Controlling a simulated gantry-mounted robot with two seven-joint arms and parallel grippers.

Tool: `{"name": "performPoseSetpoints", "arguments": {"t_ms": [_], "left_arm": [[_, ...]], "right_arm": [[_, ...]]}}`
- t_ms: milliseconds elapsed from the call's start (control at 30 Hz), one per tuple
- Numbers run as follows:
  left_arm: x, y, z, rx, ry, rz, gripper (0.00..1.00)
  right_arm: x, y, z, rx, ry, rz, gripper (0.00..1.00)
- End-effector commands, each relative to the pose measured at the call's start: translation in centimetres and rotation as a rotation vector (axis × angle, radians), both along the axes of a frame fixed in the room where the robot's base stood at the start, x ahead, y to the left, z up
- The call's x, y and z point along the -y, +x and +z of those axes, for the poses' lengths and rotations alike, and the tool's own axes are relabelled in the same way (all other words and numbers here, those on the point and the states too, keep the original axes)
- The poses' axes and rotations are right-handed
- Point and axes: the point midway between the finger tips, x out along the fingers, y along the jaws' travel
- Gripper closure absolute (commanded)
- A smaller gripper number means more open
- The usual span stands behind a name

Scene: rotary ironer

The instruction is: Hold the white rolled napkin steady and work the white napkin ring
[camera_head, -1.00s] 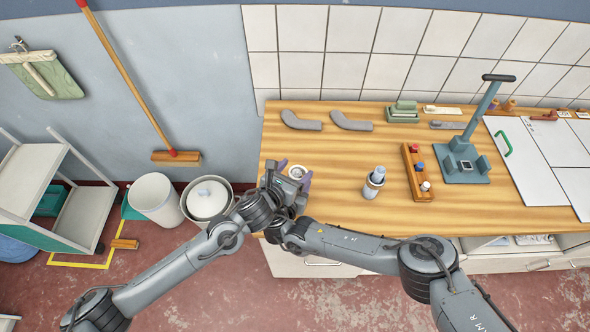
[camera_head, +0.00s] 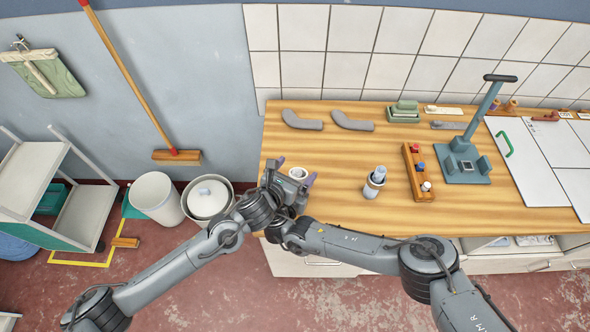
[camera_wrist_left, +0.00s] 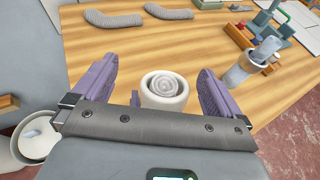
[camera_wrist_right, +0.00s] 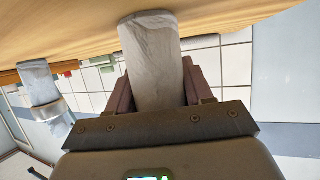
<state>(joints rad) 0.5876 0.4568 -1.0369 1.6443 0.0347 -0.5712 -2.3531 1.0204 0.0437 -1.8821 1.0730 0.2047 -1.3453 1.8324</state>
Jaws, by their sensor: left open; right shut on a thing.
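The white rolled napkin stands at the table's front edge, its coiled end (camera_wrist_left: 166,84) facing the left wrist camera. The white napkin ring (camera_wrist_left: 164,97) surrounds that end; it also shows in the head view (camera_head: 297,173). My left gripper (camera_head: 296,171) is open, with one finger on either side of the ring and gaps between. In the right wrist view, my right gripper (camera_wrist_right: 160,82) is shut on the marbled napkin roll (camera_wrist_right: 152,60). The right fingers are hidden in the head view.
Another rolled napkin in a ring (camera_head: 374,181) stands to the right. Beyond it are a wooden block with coloured knobs (camera_head: 417,172) and a grey-green stand (camera_head: 463,166). Two grey bent pieces (camera_head: 301,121) lie at the back.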

Motion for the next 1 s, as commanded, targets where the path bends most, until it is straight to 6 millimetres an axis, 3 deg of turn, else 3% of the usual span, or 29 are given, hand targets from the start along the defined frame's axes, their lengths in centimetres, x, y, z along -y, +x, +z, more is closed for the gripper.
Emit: {"name": "performPoseSetpoints", "arguments": {"t_ms": [33,67,1000], "left_arm": [[0.0,-0.9,-1.7,-0.031,0.025,-0.010,0.00],[0.0,-0.9,-1.5,-0.030,0.025,-0.010,0.00],[0.2,-0.7,6.9,-0.014,0.009,-0.011,0.00]], "right_arm": [[0.1,0.8,1.0,0.018,0.013,-0.011,0.64],[0.2,0.9,1.0,0.018,0.013,-0.012,0.64],[0.2,0.5,0.6,0.008,0.003,-0.007,0.64]]}}
